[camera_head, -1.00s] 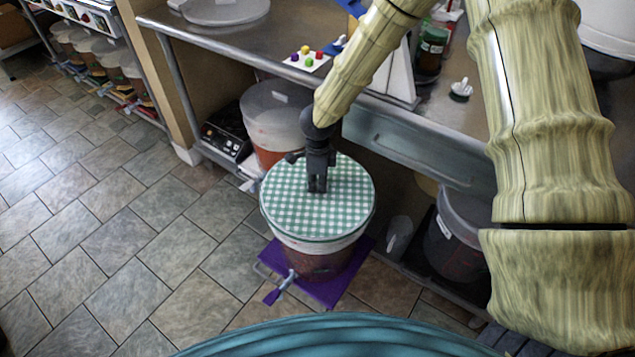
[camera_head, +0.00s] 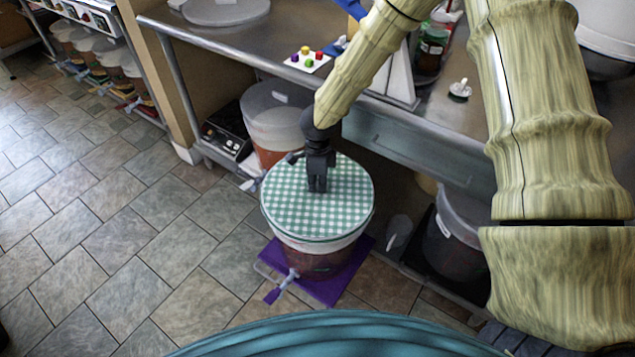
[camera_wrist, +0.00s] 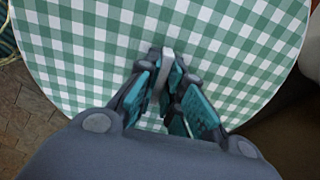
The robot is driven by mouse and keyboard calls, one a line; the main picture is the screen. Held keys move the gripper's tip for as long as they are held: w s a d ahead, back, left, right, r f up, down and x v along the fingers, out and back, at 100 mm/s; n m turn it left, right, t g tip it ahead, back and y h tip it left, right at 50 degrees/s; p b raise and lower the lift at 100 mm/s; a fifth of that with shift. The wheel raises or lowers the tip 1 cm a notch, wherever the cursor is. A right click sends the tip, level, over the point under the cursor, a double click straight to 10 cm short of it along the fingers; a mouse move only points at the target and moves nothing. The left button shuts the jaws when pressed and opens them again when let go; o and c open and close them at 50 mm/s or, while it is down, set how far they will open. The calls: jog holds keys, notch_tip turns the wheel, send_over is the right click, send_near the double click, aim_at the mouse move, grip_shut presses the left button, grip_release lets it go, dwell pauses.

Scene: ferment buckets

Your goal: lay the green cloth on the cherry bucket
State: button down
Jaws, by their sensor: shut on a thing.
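The green and white checked cloth (camera_head: 290,205) lies as a flat round cover over the top of a bucket with dark reddish contents (camera_head: 315,262), which stands on a purple mat (camera_head: 345,285). My gripper (camera_head: 317,188) points down onto the cloth. In the wrist view my gripper (camera_wrist: 168,100) is shut on a thin, light-coloured upright piece (camera_wrist: 167,60) near the middle of the cloth (camera_wrist: 80,50). What that piece belongs to is not clear.
A steel table (camera_head: 230,35) stands behind, with a small board of coloured knobs (camera_head: 307,60) on it. Another bucket (camera_head: 272,115) and a black device (camera_head: 226,140) sit under it. A dark bucket (camera_head: 462,235) is at the right. The tiled floor at left is clear.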

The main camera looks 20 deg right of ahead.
jog(key=shift+f, duration=0.5)
dwell(0.5)
jog(key=shift+f+p, duration=0.35)
jog(key=shift+p, duration=0.85)
dwell(2.0)
jog(key=c, duration=0.9)
grip_release()
jog(key=shift+r, duration=0.15)
jog(key=shift+r+p, duration=3.4)
jog(key=shift+p, duration=0.2)
